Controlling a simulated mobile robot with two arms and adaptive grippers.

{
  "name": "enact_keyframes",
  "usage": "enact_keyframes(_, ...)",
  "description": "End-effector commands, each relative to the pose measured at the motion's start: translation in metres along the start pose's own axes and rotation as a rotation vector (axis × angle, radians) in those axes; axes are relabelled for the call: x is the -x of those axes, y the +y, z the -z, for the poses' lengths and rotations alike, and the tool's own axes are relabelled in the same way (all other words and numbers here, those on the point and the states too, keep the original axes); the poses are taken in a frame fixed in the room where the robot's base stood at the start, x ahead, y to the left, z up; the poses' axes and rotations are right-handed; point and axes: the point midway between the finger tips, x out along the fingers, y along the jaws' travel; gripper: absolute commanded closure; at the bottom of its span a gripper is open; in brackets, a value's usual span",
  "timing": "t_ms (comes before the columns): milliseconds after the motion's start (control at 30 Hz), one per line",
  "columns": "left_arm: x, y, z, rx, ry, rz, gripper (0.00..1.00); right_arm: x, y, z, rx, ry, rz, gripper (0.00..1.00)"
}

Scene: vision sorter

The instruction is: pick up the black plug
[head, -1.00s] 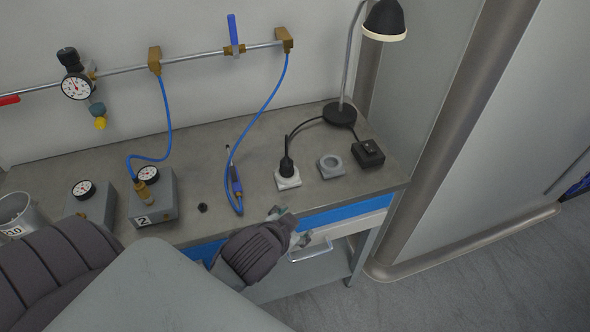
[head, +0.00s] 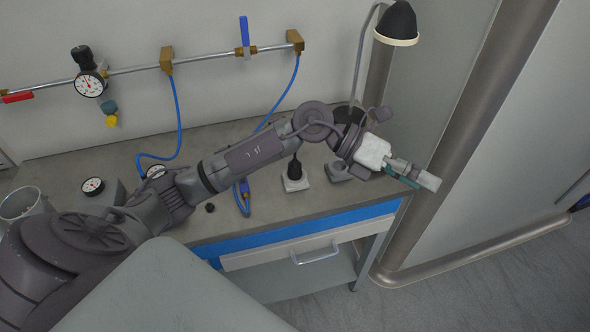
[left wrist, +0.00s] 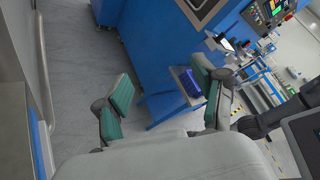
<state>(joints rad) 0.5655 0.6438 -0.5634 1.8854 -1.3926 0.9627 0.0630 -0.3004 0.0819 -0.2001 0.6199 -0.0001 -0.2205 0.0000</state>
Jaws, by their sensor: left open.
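The black plug (head: 294,168) stands upright in a white socket block (head: 296,184) on the grey bench, below my left forearm. Part of its cable is hidden behind my arm. My left gripper (head: 418,178) is open and empty, off to the right of the plug, past the bench's right end and close to the grey pillar. In the left wrist view its two green-padded fingers (left wrist: 165,98) are spread apart with nothing between them. The plug does not show in that view. My right gripper is not in view.
A round grey block (head: 337,171) sits right of the socket, partly hidden by my arm. A black desk lamp (head: 397,22) rises behind. A blue-handled tool (head: 243,197) lies left of the socket. Gauges (head: 88,84) and a pipe are on the wall.

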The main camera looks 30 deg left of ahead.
Motion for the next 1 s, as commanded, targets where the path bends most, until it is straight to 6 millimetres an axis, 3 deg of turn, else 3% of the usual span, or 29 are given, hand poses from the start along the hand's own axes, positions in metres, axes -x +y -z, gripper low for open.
enact_keyframes(100, 0.046, 0.060, 0.011, -0.109, 0.286, -0.304, 0.30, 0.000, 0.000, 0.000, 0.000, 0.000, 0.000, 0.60)
enact_keyframes(200, 0.108, 0.101, 0.014, -0.121, 0.493, -0.562, 0.30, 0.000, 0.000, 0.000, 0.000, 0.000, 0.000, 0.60)
enact_keyframes(300, 0.171, 0.122, 0.011, -0.084, 0.643, -0.780, 0.30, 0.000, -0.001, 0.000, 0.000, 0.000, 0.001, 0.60)
enact_keyframes(400, 0.220, 0.129, 0.008, -0.029, 0.739, -0.931, 0.30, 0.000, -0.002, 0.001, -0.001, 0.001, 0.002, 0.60)
enact_keyframes(500, 0.247, 0.129, 0.007, 0.010, 0.789, -1.011, 0.30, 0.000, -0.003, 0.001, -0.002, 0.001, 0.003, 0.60)
enact_keyframes(633, 0.253, 0.137, 0.014, 0.030, 0.811, -1.037, 0.30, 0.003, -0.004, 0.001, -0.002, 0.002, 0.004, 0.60)
enact_keyframes(1000, 0.234, 0.185, 0.054, 0.028, 0.808, -1.032, 0.30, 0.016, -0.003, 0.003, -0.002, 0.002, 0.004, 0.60)
